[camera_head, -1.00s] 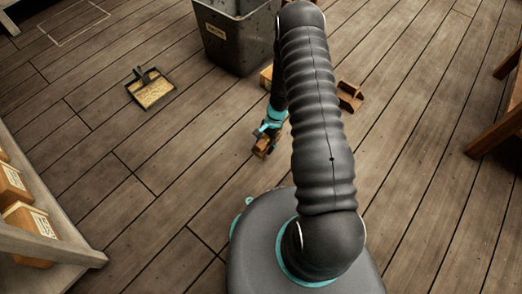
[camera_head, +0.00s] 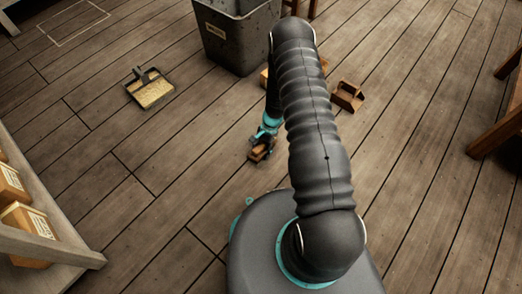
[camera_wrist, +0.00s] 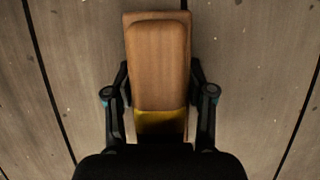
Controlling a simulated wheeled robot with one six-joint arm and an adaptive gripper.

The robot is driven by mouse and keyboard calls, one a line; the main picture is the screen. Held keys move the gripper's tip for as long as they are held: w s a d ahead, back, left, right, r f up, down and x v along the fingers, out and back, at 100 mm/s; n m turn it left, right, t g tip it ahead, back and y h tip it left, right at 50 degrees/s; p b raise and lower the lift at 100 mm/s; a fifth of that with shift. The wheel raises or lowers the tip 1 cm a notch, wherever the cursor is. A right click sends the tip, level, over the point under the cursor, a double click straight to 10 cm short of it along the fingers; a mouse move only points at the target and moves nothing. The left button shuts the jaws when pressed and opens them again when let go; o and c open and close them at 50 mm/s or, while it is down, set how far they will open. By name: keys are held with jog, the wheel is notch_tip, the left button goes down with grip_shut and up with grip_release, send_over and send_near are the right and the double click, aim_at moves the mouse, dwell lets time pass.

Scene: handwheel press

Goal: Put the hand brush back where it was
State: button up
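The hand brush (camera_wrist: 158,60) has a brown wooden back and a yellow part (camera_wrist: 158,122) near my gripper. It lies lengthwise between the fingers of my gripper (camera_wrist: 159,85), which press in on both its long sides. In the head view the brush (camera_head: 261,153) shows small and brown at the end of my gripper (camera_head: 264,142), low over the floor. I cannot tell whether it touches the boards.
A dark pan (camera_head: 151,93) with a yellowish inside lies on the floor to the left. A grey bin (camera_head: 237,40) stands behind. A small wooden piece (camera_head: 348,96) lies right of my arm. A pale outline (camera_head: 75,22) marks the floor at top left. A shelf with boxes (camera_head: 30,225) stands at left.

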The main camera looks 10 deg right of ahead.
jog(key=shift+o, duration=1.4)
jog(key=shift+r, duration=0.1)
